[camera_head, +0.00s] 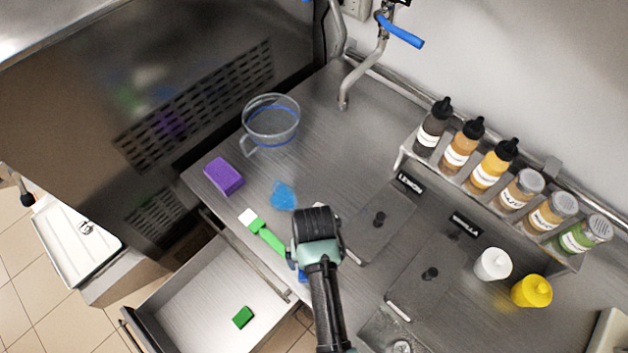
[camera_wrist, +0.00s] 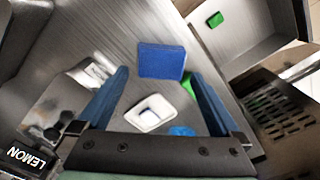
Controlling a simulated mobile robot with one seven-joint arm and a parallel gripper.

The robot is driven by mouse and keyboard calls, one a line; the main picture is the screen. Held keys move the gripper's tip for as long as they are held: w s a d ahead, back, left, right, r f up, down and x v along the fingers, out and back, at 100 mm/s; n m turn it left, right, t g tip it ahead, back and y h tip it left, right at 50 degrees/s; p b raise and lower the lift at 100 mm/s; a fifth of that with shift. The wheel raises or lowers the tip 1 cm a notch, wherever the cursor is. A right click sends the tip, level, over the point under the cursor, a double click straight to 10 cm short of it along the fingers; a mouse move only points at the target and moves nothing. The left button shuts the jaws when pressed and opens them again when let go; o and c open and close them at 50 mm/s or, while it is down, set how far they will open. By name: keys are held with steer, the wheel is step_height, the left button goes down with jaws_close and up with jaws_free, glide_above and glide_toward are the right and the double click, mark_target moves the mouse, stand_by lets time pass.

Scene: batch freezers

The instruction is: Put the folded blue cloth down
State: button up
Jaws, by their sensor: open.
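The folded blue cloth (camera_wrist: 161,61) lies flat as a thick rectangle on the steel counter near its front edge, beyond my fingertips in the wrist view. In the head view only a small blue part of it (camera_head: 302,276) shows beside my arm. My gripper (camera_wrist: 155,74) is open with nothing between its fingers. In the head view my gripper (camera_head: 316,228) is over the counter and hides its own fingertips.
A light blue patch (camera_head: 284,195), a green-and-white brush (camera_head: 264,233), a purple block (camera_head: 224,176) and a clear jug (camera_head: 270,121) are on the counter's left. An open drawer (camera_head: 190,300) holds a green block (camera_head: 243,318). A bottle rack (camera_head: 480,195) stands at the right.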

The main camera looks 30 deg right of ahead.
steer(key=w+a+r+n+t+h, duration=0.1)
steer(key=w+r+t, duration=0.3)
steer(key=w+r, duration=0.55)
steer(key=w+r+n+t, duration=0.1)
steer(key=w+r+t, duration=0.35)
steer(key=r, duration=1.05)
steer(key=w+a+r+n+t+h, duration=0.1)
steer(key=w+r+t, duration=0.4)
steer(key=r, duration=0.8)
steer(key=a+r+t, duration=0.2)
steer(key=r+t, duration=0.1)
steer(key=r, duration=0.6)
steer(key=a+r+t, duration=0.2)
steer(key=r+t, duration=0.1)
steer(key=r, duration=0.6)
steer(key=s+a+r+n+t, duration=0.1)
steer(key=s+r+t, duration=0.3)
steer(key=r, duration=0.5)
steer(key=s+a+r+t+y, duration=0.1)
steer(key=s+a+r+t, duration=0.2)
steer(key=s+r, duration=0.6)
steer(key=shift+s+a+r+n+t+y, duration=0.25)
steer(key=shift+a+r+n+t+y, duration=0.1)
steer(key=shift+r+n, duration=0.1)
steer(key=shift+f, duration=0.1)
